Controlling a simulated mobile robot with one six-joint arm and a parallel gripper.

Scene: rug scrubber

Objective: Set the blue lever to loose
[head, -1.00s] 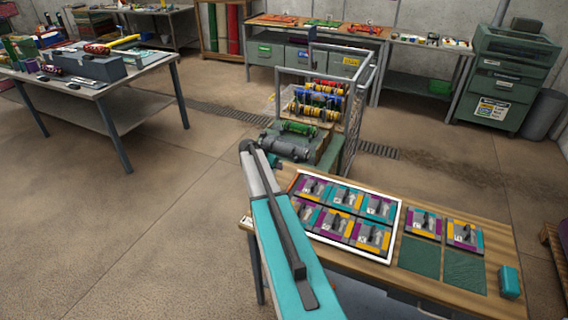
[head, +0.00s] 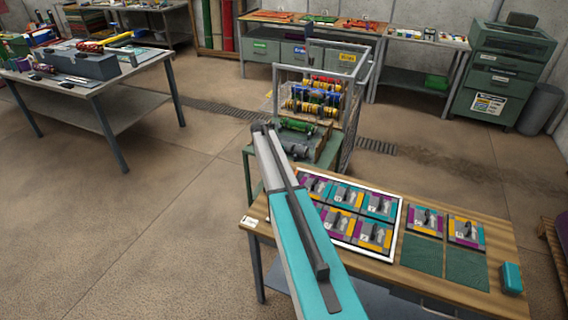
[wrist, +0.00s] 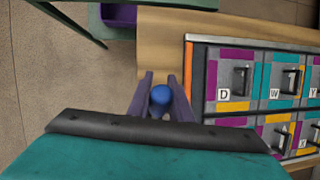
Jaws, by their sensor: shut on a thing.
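In the wrist view my gripper (wrist: 160,95) has its two dark fingers on either side of a round blue knob (wrist: 160,96) and is shut on it. The knob appears to be the end of the blue lever; the lever's shaft and its setting are hidden. The wooden table edge lies beyond the fingertips, and a panel of lettered tiles (wrist: 188,100) is to their right. In the head view my arm reaches out past the left end of the table, and the fingers and the knob are hidden behind it.
The wooden table (head: 470,293) carries the white-framed tile board (head: 401,215), two separate tiles, green pads and a teal block (head: 511,278). Behind stands a metal-framed cart (head: 352,100) with coloured rollers (head: 322,90). A workbench (head: 120,73) is at left. Floor between is clear.

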